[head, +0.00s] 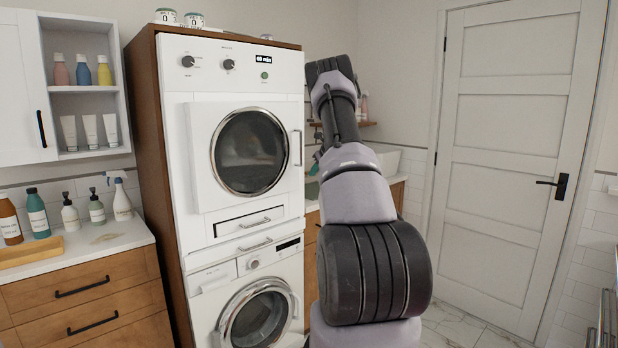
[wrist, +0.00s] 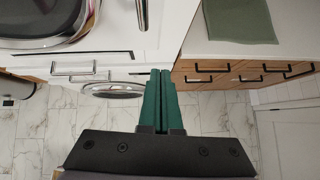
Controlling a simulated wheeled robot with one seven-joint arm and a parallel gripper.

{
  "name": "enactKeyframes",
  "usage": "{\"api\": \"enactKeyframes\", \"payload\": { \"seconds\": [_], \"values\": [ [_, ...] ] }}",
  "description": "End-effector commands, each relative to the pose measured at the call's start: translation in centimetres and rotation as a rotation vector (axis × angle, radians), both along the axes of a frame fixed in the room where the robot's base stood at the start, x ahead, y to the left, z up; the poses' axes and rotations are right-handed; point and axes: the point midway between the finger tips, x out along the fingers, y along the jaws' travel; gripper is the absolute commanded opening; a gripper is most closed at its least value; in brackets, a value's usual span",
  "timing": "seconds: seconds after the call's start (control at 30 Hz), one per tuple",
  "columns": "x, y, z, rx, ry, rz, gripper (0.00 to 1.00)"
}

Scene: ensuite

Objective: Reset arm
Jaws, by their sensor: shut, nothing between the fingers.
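My gripper (wrist: 160,72) shows in the wrist view, its two green fingers pressed together with nothing between them. It points over the gap between the white machine front and a wooden drawer cabinet, touching neither as far as I can see. In the head view my arm stands bent and raised right of the stacked machines, and the gripper itself cannot be made out there. The upper machine (head: 200,165) has its round-windowed door shut and its display lit. The lower machine (head: 212,305) stands directly beneath it.
A closed white door (head: 505,150) is at the right. A counter (head: 105,240) with bottles stands at the left. A green cloth (wrist: 240,20) lies on a white counter above the drawers (wrist: 215,72). The marble-tiled floor (wrist: 30,130) is clear where visible.

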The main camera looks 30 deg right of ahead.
Motion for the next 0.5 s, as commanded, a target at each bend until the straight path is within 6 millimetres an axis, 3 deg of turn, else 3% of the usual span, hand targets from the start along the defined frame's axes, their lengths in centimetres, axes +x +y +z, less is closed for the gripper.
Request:
{"api": "enactKeyframes", "payload": {
  "seconds": [0.23, 0.5],
  "values": [
    [-2.7, -0.6, 2.8, -0.001, -0.001, -0.002, 0.0],
    [-3.7, -0.8, 3.7, 0.0, 0.001, 0.0, 0.0]
  ]
}}
